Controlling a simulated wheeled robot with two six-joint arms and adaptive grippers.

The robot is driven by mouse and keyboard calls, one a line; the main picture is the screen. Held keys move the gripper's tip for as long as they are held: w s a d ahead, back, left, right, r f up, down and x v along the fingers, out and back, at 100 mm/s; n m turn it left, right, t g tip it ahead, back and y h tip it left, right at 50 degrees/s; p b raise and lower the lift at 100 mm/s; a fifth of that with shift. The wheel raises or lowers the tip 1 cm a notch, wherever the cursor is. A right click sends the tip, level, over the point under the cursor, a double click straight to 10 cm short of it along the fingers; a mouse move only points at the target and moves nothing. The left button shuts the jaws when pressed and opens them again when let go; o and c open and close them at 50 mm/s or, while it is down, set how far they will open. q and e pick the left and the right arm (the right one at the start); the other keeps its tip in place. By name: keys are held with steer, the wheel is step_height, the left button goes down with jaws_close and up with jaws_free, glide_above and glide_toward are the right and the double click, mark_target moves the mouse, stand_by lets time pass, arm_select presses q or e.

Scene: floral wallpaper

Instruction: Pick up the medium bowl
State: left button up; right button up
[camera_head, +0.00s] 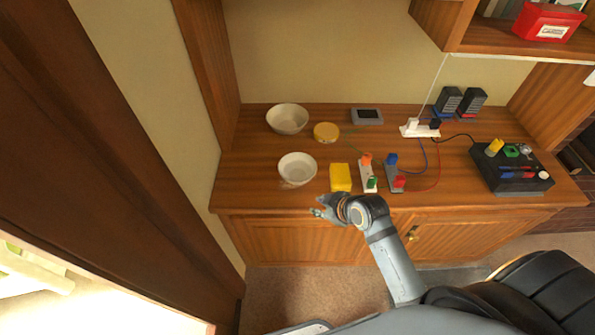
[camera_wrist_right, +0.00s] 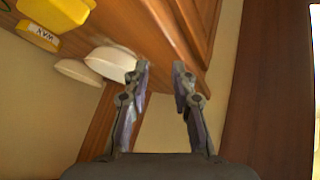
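Two pale bowls stand upright on the wooden counter in the head view: a front bowl (camera_head: 297,169) and a back bowl (camera_head: 287,119) that looks somewhat larger. I cannot tell for sure which is the medium one. My right gripper (camera_head: 322,208) is at the counter's front edge, in front of and a little right of the front bowl, apart from it. In the right wrist view the gripper (camera_wrist_right: 160,72) is open with nothing between its fingers. The front bowl (camera_wrist_right: 111,61) and back bowl (camera_wrist_right: 78,72) show left of the fingers. My left gripper is not in view.
A yellow block (camera_head: 341,177) stands right of the front bowl, and a round yellow tin (camera_head: 326,132) behind it. A wooden panel (camera_head: 207,75) bounds the counter's left side.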

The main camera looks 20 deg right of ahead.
mark_target(296, 183)
steer(key=w+a+f+n, duration=0.1)
steer(key=w, duration=0.3)
steer(key=w+a+f+n+t+y, duration=0.1)
steer(key=w+a+f, duration=0.1)
steer(key=w, duration=0.3)
steer(key=w+a+f+n+t+p, duration=0.1)
steer(key=w+f, duration=0.1)
steer(key=w, duration=0.2)
steer(key=shift+w+a+n+y, duration=0.25)
steer(key=shift+w+n+y, duration=0.05)
steer(key=shift+w, duration=0.1)
jaws_close()
